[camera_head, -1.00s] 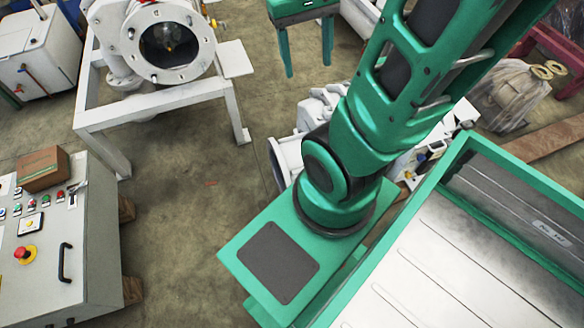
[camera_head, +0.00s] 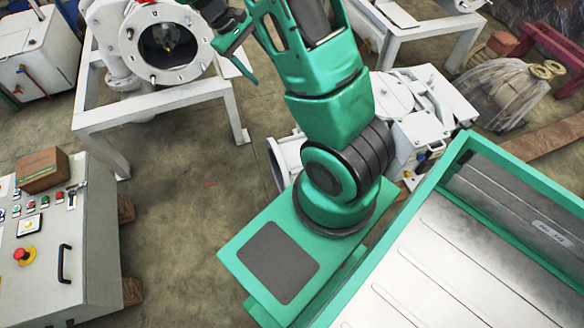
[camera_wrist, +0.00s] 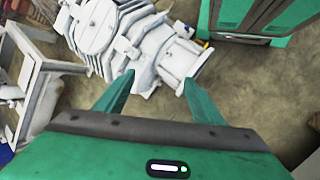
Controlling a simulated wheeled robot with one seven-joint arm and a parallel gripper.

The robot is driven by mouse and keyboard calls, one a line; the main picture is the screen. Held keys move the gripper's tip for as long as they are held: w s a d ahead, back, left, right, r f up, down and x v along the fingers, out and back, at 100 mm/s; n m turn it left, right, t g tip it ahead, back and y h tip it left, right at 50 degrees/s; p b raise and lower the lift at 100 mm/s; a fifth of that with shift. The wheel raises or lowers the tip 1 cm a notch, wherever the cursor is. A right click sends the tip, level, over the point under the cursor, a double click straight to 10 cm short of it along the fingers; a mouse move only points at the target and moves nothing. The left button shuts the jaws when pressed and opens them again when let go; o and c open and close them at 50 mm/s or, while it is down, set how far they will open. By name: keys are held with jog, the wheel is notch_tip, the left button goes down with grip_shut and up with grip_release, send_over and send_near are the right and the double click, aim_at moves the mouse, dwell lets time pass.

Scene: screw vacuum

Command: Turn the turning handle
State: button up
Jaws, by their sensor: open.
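I cannot make out the turning handle for certain. A small grey lever (camera_head: 73,195) stands on the control cabinet's sloped panel, at the left of the head view, and may be it. My gripper (camera_wrist: 158,95) shows in the wrist view with its two green fingers wide apart and nothing between them. In the head view my arm rises to the top, and its end is near the round flanged port (camera_head: 170,42), partly cut off by the top edge. My gripper is well apart from the cabinet.
The control cabinet (camera_head: 98,235) carries a cardboard box (camera_head: 42,170), a red knob (camera_head: 24,253) and a black grab handle (camera_head: 65,262). A white frame (camera_head: 105,122) bears the flanged port. A white machine (camera_wrist: 100,30) lies beyond my fingers. Floor (camera_head: 185,215) is clear beside the cabinet.

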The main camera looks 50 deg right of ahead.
jog(key=w+a+f+n+g+h, duration=0.1)
jog(key=w+f+n, duration=0.15)
jog(key=f, duration=0.45)
jog(key=w+a+f+n+h, duration=0.1)
jog(key=w+f, duration=0.2)
jog(key=f, duration=0.4)
jog(key=s+a+f+n+h, duration=0.2)
jog(key=f+n, duration=0.1)
jog(key=f, duration=0.9)
jog(key=s+a+f+n+h, duration=0.1)
jog(key=f+n+h, duration=0.1)
jog(key=f, duration=1)
jog(key=s+d+f+n+h, duration=0.1)
jog(key=s+f+n+h, duration=0.15)
jog(key=s+f, duration=0.7)
jog(key=shift+n, duration=0.4)
jog(key=x, duration=0.3)
jog(key=w+f+x, duration=0.1)
jog(key=x, duration=0.3)
jog(key=f+x, duration=0.1)
jog(key=x, duration=0.2)
jog(key=shift+w+d, duration=0.2)
jog(key=shift+c, duration=0.4)
jog(key=c, duration=1)
